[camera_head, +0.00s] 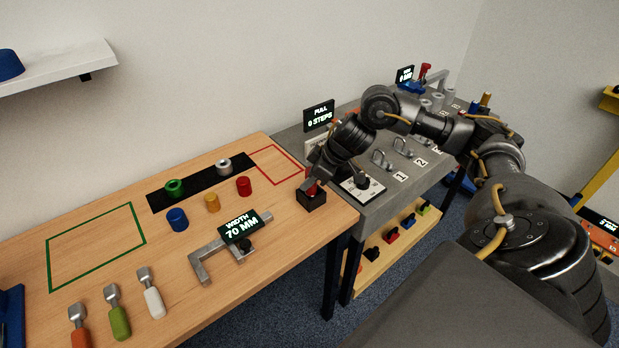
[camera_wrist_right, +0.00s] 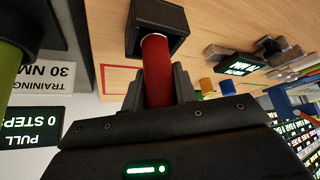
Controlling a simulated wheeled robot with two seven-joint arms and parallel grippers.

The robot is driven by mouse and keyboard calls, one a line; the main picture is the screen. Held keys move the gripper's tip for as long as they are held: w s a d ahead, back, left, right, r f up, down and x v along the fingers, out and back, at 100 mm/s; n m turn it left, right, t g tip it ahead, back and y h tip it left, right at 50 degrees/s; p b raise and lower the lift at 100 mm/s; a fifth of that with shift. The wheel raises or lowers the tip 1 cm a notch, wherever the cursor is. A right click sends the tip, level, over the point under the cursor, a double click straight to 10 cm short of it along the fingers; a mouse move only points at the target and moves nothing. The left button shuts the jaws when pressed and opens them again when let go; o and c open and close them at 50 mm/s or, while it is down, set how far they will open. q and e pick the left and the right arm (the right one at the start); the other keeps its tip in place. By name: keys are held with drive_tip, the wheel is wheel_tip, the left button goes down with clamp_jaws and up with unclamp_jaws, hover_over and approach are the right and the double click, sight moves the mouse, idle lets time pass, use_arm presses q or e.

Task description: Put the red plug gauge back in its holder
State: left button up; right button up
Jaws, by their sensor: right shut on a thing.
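The red plug gauge (camera_wrist_right: 157,75) is between the fingers of my right gripper (camera_wrist_right: 158,88), which is shut on it. The gauge's far end, with a pale rim, meets the mouth of the black block-shaped holder (camera_wrist_right: 172,22); how deep it sits inside is hard to tell. In the head view the holder (camera_head: 312,201) stands near the right edge of the wooden table. My right gripper (camera_head: 314,182) is right above it, with a little red of the gauge showing. My left gripper is not in view.
On the wooden table (camera_head: 120,290) are red (camera_head: 244,187), orange (camera_head: 212,202) and blue (camera_head: 177,219) cylinders, a caliper reading 70 MM (camera_head: 205,265), and several handled tools. A grey panel bench (camera_head: 350,210) with switches and a "PULL 0 STEPS" display (camera_head: 319,116) adjoins on the right.

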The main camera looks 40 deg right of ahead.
drive_tip(key=o, duration=1.2)
drive_tip(key=shift+c, duration=0.2)
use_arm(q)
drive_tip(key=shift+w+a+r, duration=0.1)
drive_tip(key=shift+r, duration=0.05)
use_arm(e)
drive_tip(key=v, duration=1)
drive_tip(key=shift+s+r, duration=0.2)
drive_tip(key=shift+r, duration=0.1)
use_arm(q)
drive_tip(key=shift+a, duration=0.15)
use_arm(e)
drive_tip(key=shift+d, duration=0.15)
